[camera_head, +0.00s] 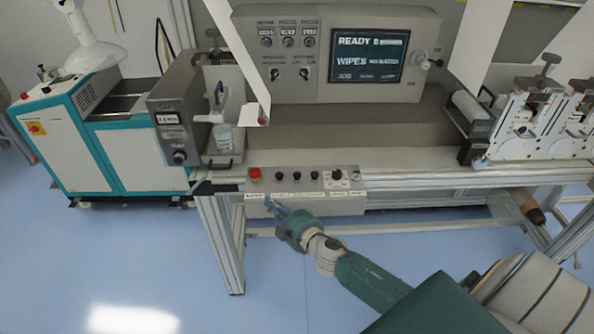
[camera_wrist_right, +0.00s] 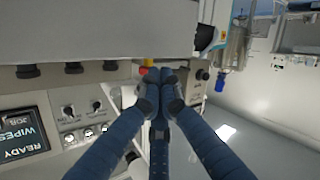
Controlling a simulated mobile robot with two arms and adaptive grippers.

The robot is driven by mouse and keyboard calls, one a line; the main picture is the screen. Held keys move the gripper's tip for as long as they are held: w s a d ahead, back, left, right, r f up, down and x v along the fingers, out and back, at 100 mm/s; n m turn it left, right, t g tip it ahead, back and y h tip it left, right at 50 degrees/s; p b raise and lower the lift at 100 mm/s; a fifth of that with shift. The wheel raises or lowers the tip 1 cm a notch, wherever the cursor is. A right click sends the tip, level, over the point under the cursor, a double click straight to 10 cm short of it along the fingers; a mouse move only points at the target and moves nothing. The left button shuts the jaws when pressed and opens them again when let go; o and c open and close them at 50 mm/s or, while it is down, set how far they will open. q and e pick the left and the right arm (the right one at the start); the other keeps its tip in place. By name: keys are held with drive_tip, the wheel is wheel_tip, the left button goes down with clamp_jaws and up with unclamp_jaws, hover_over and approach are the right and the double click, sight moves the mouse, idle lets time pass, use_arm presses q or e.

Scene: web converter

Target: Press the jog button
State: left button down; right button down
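The grey button panel (camera_head: 350,203) sits on the front rail of the machine. It carries a red button (camera_head: 255,174) at its left end and a row of black buttons (camera_head: 297,176). The labels are too small to read, so I cannot tell which button is jog. My right gripper (camera_head: 271,205) is just in front of the panel's lower left part, below the red and first black buttons. In the wrist view its blue fingertips (camera_wrist_right: 161,76) are together and hold nothing visible. The red button (camera_wrist_right: 143,70) shows beside them there; contact cannot be told. My left gripper is out of view.
A control console (camera_head: 335,88) with a lit screen (camera_head: 367,55) reading READY and WIPES stands above. A white web strip (camera_head: 237,55) hangs at its left. A teal and white cabinet (camera_head: 75,130) stands at left. The blue floor (camera_head: 130,250) at left is clear.

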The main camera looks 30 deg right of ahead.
drive_tip(key=w+a+r+n+y+p, duration=0.1)
drive_tip(key=w+a+r+n+y, duration=0.15)
drive_tip(key=r, duration=0.45)
drive_tip(key=w+a+r+n+y, duration=0.1)
drive_tip(key=r+n+y, duration=0.15)
drive_tip(key=r, duration=0.55)
drive_tip(key=w+a+r+n+y+p, duration=0.1)
drive_tip(key=w+a+r+n+y, duration=0.15)
drive_tip(key=r, duration=0.45)
drive_tip(key=g+h, duration=0.6)
drive_tip(key=h, duration=0.1)
hover_over(299, 175)
wheel_tip(299, 175, down, 8)
drive_tip(key=shift+d+f+n, duration=0.15)
drive_tip(key=shift+f+n, duration=0.05)
drive_tip(key=shift+n, duration=0.15)
drive_tip(key=shift+f, duration=0.1)
drive_tip(key=shift+f, duration=0.1)
wheel_tip(299, 175, down, 8)
drive_tip(key=b, duration=0.6)
drive_tip(key=shift+r, duration=0.2)
drive_tip(key=shift+f+b, duration=0.4)
drive_tip(key=shift+f, duration=0.05)
